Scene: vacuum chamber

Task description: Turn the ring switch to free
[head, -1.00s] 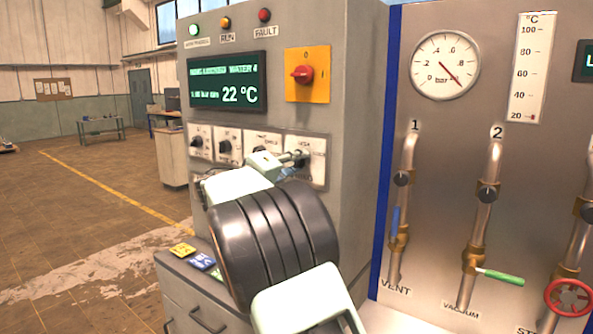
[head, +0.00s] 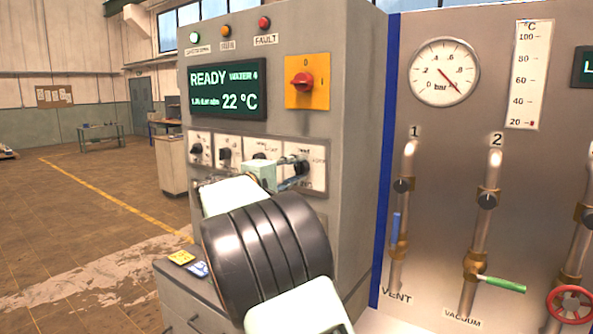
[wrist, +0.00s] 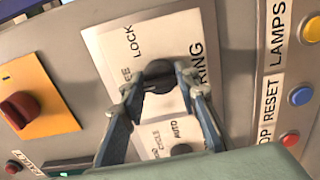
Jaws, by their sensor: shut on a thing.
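The ring switch is a black knob (wrist: 158,72) on a white plate marked RING, LOCK and a partly covered word ending in EE. In the wrist view my gripper (wrist: 158,88) has one finger on each side of the knob and is shut on it. Which mark the knob points at is hard to tell. In the head view the ring switch plate (head: 318,175) is the rightmost of the row under the display; my gripper (head: 299,168) reaches it from the left and covers much of the knob.
The display (head: 228,88) reads READY, WATER 4, 22 °C. A red rotary switch on a yellow plate (head: 321,92) sits above the row. In the wrist view, blue (wrist: 301,96) and red (wrist: 290,138) buttons are to the right. Pipes with valves (head: 487,200) stand at the right.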

